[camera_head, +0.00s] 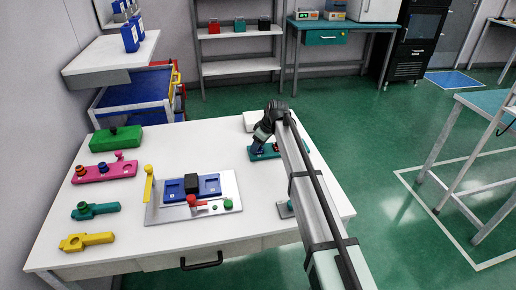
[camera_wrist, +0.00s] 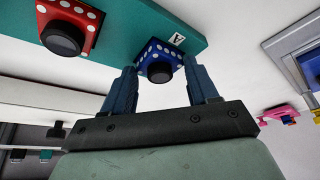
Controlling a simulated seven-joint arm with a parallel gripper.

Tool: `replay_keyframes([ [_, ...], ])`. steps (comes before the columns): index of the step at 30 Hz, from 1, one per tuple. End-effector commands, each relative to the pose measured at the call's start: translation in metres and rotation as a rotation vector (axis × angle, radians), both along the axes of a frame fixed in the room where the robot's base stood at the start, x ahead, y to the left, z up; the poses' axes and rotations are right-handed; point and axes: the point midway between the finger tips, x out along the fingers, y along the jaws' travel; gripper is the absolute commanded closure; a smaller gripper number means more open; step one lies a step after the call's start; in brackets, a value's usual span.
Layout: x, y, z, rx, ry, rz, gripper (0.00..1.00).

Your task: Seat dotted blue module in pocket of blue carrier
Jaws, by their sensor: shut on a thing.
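The dotted blue module (camera_wrist: 158,56), a blue block with white dots and a round black knob, sits between my fingers at the teal tray (camera_wrist: 130,28), near a label "A". My gripper (camera_wrist: 162,80) is shut on it; I cannot tell whether it is clear of the tray. In the head view my gripper (camera_head: 258,150) is at the left end of the teal tray (camera_head: 268,155), hiding most of the module. The blue carrier (camera_head: 209,183) lies on a grey plate at the table's middle, with a black block standing across its centre and pockets either side.
A dotted red module (camera_wrist: 68,27) sits in the same tray. On the grey plate (camera_head: 165,214) stand a yellow post (camera_head: 149,184) and a red handle (camera_head: 193,201) near the carrier. Green, pink, teal and yellow fixtures line the table's left. White table (camera_head: 220,145) is bare between carrier and tray.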

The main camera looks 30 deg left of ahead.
Motion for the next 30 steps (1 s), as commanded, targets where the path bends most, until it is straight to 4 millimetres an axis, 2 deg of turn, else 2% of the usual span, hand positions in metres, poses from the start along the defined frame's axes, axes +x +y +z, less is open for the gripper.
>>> replay_keyframes([
  [5, 0.001, 0.000, 0.014, 0.002, -0.002, -0.001, 0.72],
  [18, 0.001, 0.000, 0.084, 0.000, -0.001, 0.001, 0.72],
  [26, -0.002, 0.002, 0.100, 0.000, 0.000, 0.003, 0.72],
  [30, -0.018, 0.018, 0.100, 0.000, 0.000, 0.026, 0.72],
])
